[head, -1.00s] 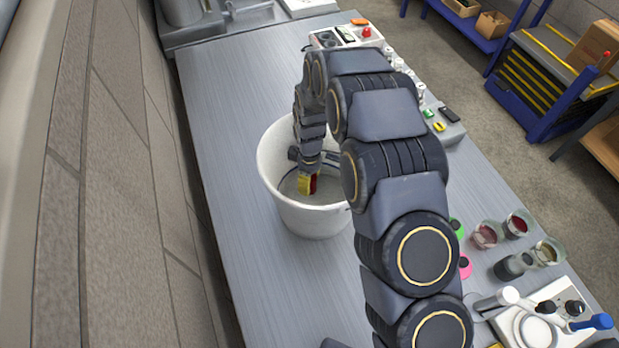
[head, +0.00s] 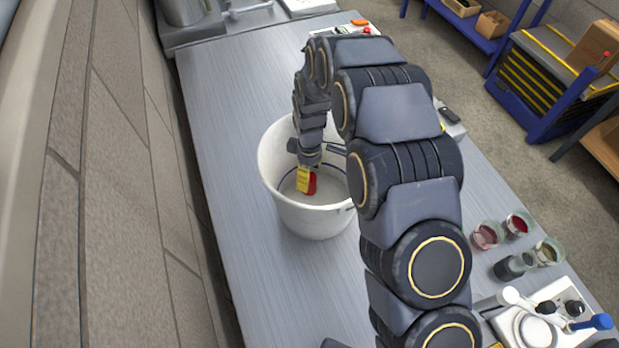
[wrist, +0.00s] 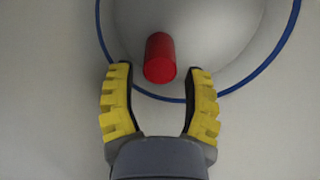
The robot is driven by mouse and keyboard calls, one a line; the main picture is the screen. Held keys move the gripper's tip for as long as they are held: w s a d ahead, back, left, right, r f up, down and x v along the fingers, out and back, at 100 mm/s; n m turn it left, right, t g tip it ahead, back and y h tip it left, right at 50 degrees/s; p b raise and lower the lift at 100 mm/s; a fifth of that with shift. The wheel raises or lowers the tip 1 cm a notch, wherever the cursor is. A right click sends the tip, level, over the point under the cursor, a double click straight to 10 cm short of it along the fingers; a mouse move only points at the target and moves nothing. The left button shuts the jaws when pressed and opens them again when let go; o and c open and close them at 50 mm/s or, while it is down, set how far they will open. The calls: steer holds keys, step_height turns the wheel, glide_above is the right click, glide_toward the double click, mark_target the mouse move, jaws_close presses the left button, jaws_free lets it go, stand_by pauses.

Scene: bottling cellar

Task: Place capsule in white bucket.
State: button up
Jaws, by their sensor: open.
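The white bucket (head: 315,220) stands on the grey table, its blue inner ring showing. My gripper (head: 306,180) reaches down into the bucket, with a yellow finger visible. The red capsule (head: 313,184) shows beside that finger, inside the bucket. In the wrist view, my gripper (wrist: 160,70) is open, with its two yellow, dark-padded fingers apart. The capsule (wrist: 160,58) lies between and just beyond the fingertips, with a gap on each side. Whether it rests on the bucket floor I cannot tell. The far finger is mostly hidden in the head view.
Glass beakers (head: 487,236) with dark red contents and a white device (head: 540,318) with a blue-ended lever stand at the table's right. A wall runs along the left. The table left of the bucket is clear. My arm covers part of the table's right side.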

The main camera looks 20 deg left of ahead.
step_height(320, 180, up, 8)
steer(key=shift+r, duration=0.6)
steer(key=shift+d, duration=0.1)
steer(key=s+d+r+m+g, duration=0.1)
steer(key=s+d+r+m, duration=0.55)
steer(key=d, duration=0.45)
steer(key=s+d+r+m, duration=0.6)
steer(key=s+d+r, duration=0.15)
steer(key=d, duration=0.35)
steer(key=s+d+r+m, duration=0.2)
steer(key=s+d+m, duration=0.3)
steer(key=s, duration=0.4)
steer(key=shift+s+m+g, duration=0.3)
steer(key=shift+s+m, duration=0.05)
steer(key=shift+s, duration=0.05)
